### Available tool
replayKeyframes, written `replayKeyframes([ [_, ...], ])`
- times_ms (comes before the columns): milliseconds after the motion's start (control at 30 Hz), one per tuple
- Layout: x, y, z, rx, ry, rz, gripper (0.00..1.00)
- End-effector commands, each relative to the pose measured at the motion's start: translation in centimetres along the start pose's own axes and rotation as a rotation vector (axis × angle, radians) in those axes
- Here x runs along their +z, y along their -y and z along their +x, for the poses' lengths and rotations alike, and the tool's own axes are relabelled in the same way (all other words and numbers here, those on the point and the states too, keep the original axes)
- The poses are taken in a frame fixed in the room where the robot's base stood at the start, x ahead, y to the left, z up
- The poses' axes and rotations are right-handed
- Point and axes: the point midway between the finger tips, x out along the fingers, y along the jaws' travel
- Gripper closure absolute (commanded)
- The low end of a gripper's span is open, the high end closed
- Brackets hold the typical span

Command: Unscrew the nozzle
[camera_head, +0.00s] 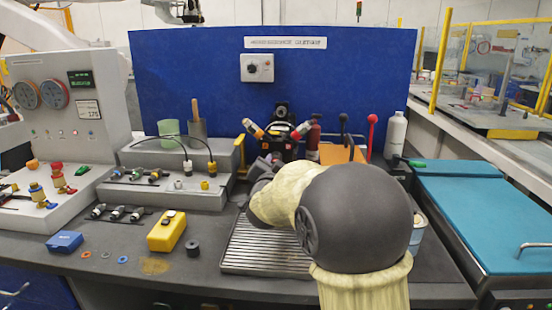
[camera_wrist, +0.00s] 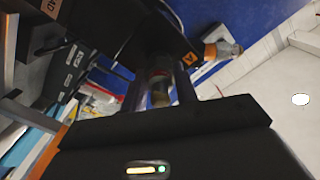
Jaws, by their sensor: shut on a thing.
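A black machine head (camera_head: 281,138) stands before the blue panel, with angled nozzles on both sides. The left nozzle (camera_head: 253,128) has red, yellow and pale bands; the right one (camera_head: 302,131) is similar. In the wrist view, my gripper (camera_wrist: 160,80) is shut on a nozzle (camera_wrist: 159,72) with a grey-red body and a brassy end, below the black housing (camera_wrist: 125,30). Another orange and grey nozzle (camera_wrist: 222,50) sticks out at the right, near an orange "A" label. In the head view, my arm hides most of my gripper and the held nozzle.
A slatted drip tray (camera_head: 250,250) lies under my arm. A yellow box (camera_head: 166,232), a blue box (camera_head: 65,242) and several small rings lie on the counter at left. Red (camera_head: 372,128) and black levers and a white bottle (camera_head: 396,135) stand at right.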

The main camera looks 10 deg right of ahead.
Motion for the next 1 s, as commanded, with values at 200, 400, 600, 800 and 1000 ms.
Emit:
replayKeyframes([
  [200, -0.07, 0.01, -0.02, 0.003, 0.004, -0.116, 0.98],
  [400, -0.05, -0.01, -0.02, 0.003, 0.003, -0.222, 0.98],
  [600, -0.06, 0.01, -0.04, 0.002, 0.004, -0.329, 0.98],
  [800, -0.05, -0.02, -0.03, 0.003, 0.004, -0.435, 0.98],
  [1000, -0.07, 0.01, -0.06, 0.001, 0.003, -0.544, 0.98],
])
